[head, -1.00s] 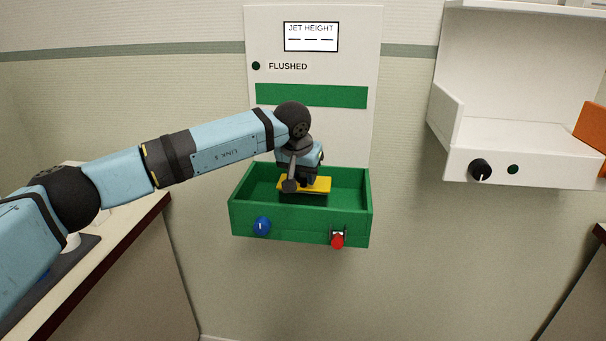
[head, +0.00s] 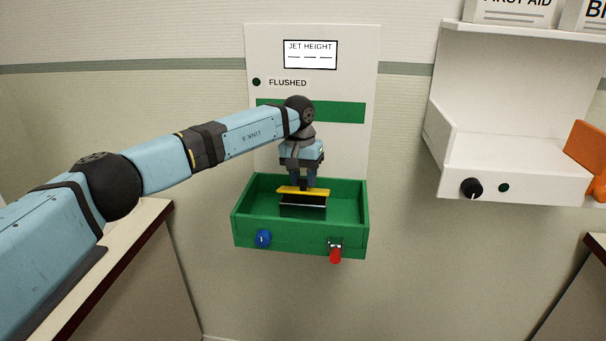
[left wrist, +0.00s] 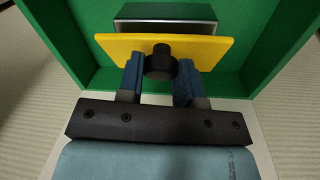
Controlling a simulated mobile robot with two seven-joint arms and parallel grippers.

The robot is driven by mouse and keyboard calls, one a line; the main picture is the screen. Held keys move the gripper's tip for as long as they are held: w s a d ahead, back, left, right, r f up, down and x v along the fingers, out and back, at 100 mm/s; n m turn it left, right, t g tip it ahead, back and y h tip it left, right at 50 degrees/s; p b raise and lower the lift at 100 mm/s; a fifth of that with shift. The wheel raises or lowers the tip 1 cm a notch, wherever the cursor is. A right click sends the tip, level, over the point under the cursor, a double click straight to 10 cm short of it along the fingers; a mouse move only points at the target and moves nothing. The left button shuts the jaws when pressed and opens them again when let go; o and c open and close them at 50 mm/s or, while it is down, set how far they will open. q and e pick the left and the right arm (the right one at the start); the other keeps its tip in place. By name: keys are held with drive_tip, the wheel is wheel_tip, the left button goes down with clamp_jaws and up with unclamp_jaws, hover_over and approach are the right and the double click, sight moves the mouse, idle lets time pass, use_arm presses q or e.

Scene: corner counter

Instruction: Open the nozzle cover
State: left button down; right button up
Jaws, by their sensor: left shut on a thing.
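The yellow nozzle cover (head: 290,190) is in the green basin on the wall panel. It shows as a thin, nearly edge-on strip above a dark box with a silvery rim (head: 303,204). In the left wrist view the cover (left wrist: 115,45) is a flat yellow plate with a black knob (left wrist: 160,63), and the dark box (left wrist: 165,13) is beyond it. My left gripper (head: 304,183) points down into the basin from above. Its blue fingers (left wrist: 160,75) are shut on the knob. My right gripper is in neither view.
The green basin's (head: 295,244) walls surround the cover. A blue knob (head: 263,238) and a red switch (head: 335,254) are on its front. A white shelf unit (head: 500,165) hangs at the right. A counter (head: 125,235) is at the left.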

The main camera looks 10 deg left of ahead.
use_arm(q)
drive_tip(key=shift+w+r+g, duration=0.4)
drive_tip(key=shift+w+g, duration=0.2)
drive_tip(key=shift+g, duration=0.5)
drive_tip(key=c, duration=0.8)
unclamp_jaws()
drive_tip(key=s+v, duration=0.1)
drive_tip(key=v, duration=0.5)
drive_tip(key=s+d+p+v, duration=0.1)
drive_tip(key=v, duration=0.6)
drive_tip(key=s+r+p+v, duration=0.1)
drive_tip(key=s+v, duration=0.1)
drive_tip(key=v, duration=0.4)
drive_tip(key=shift+d+r, duration=0.3)
drive_tip(key=shift+w, duration=0.1)
